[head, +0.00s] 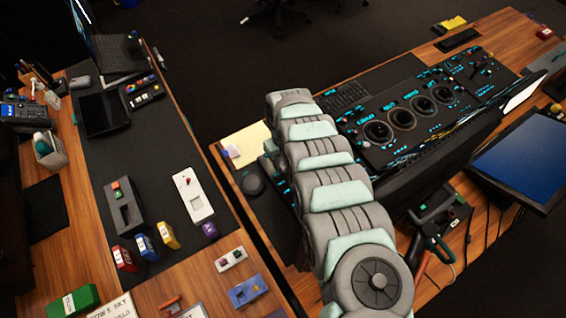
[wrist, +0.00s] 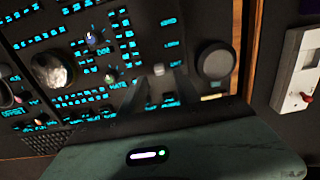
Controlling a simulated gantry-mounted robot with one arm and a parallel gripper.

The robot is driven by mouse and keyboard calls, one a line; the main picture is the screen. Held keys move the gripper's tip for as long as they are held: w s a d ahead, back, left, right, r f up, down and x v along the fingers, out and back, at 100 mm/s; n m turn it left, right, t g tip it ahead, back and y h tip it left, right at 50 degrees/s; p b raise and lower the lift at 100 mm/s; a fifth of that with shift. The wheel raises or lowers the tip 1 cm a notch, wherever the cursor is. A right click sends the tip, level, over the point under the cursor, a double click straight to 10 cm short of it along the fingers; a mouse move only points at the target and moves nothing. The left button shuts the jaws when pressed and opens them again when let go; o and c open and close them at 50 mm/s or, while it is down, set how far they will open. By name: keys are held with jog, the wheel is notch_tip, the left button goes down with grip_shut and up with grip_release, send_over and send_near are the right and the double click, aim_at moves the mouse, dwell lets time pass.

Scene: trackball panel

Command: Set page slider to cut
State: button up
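The black trackball panel (head: 405,112) with lit cyan labels stands on the right-hand desk in the head view. In the wrist view the panel (wrist: 112,27) fills the upper left, with a shiny ball (wrist: 52,70) and small knobs. A small pale knob (wrist: 158,69) sits right of centre, left of a large round black knob (wrist: 215,60). I cannot read which control is the page slider or its setting. My gripper (wrist: 163,88) shows as dark, blurred shapes just below the pale knob. Contact and finger opening are unclear. In the head view my arm hides the gripper and the panel's left part.
A black monitor and a blue-screened display (head: 525,160) stand right of the arm. The left desk (head: 85,215) holds a laptop, a phone, coloured blocks and small switch boxes. A white switch box (wrist: 300,70) shows at the wrist view's right edge, across a gap.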

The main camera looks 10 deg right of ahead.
aim_at(283, 167)
notch_tip(283, 167, up, 7)
jog(key=shift+p, duration=0.35)
dwell(0.5)
